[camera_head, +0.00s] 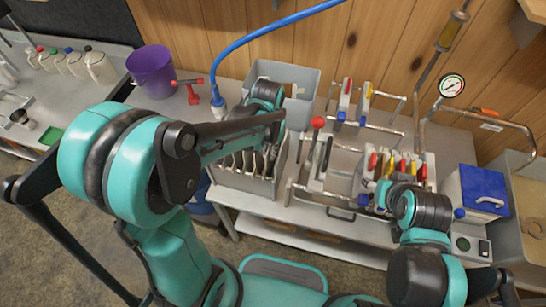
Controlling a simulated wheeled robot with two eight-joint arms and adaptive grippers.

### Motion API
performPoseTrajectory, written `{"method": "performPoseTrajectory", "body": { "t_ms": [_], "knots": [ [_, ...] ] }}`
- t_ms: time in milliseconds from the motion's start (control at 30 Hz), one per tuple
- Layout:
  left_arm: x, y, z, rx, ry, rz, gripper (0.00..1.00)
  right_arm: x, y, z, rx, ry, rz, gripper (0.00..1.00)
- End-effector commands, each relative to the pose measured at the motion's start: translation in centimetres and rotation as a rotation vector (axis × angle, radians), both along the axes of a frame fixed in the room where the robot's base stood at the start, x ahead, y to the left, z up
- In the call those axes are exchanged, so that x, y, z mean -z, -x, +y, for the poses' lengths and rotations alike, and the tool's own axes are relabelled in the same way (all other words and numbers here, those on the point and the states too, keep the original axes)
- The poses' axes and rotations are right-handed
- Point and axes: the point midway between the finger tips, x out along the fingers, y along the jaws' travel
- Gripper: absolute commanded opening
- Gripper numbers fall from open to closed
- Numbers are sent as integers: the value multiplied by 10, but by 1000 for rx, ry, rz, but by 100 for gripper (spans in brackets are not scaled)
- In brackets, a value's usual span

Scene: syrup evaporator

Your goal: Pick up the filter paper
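I cannot pick out the filter paper for certain. A grey slotted box (232,183) at the left end of the metal bench holds several pale upright sheets (240,161), partly hidden by my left arm. My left gripper (272,136) is over this box, in front of a grey open bin (305,78). Its fingers are small and dark here, and I cannot see whether they are open or shut or hold anything. My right gripper (384,194) is at the front right, close to the red and yellow handled valves; its fingers are mostly hidden.
A blue hose (270,32) arches down behind my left arm. A purple bucket (152,70) stands at the back left. Pipes and coloured handles (395,165) crowd the bench middle. A blue-lidded box (482,190) and a pressure gauge (451,85) are at the right.

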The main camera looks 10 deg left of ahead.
Motion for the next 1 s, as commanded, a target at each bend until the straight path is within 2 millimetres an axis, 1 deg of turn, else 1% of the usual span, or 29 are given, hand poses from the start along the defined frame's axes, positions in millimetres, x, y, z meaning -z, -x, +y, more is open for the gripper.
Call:
{"method": "performPoseTrajectory", "body": {
  "t_ms": [133, 300, 400, 500, 667, 700, 733, 1000],
  "knots": [
    [14, -1, 1, 0, 0, 0, 9, 6, 0, 0, 0, 0, 0, 49],
    [42, -4, 1, 0, 0, 0, 9, 17, 0, 0, 0, 0, 0, 49],
    [52, -3, 1, 0, 0, -1, 9, 20, 0, 0, 0, 0, 0, 49],
    [55, -3, 1, 0, 0, -1, 9, 21, 0, 0, 0, 0, 0, 49],
    [54, -3, 1, 0, 0, -1, 9, 20, 0, 0, 0, 0, 0, 49],
    [54, -3, 1, 0, 0, -1, 6, 20, 0, 0, 0, 0, 0, 49],
    [54, -3, 1, 0, 0, -1, 0, 20, 0, 0, 0, 0, 0, 49],
    [54, -3, 1, 0, 0, -1, 0, 20, 0, 0, 0, 0, 0, 49]
  ]
}}
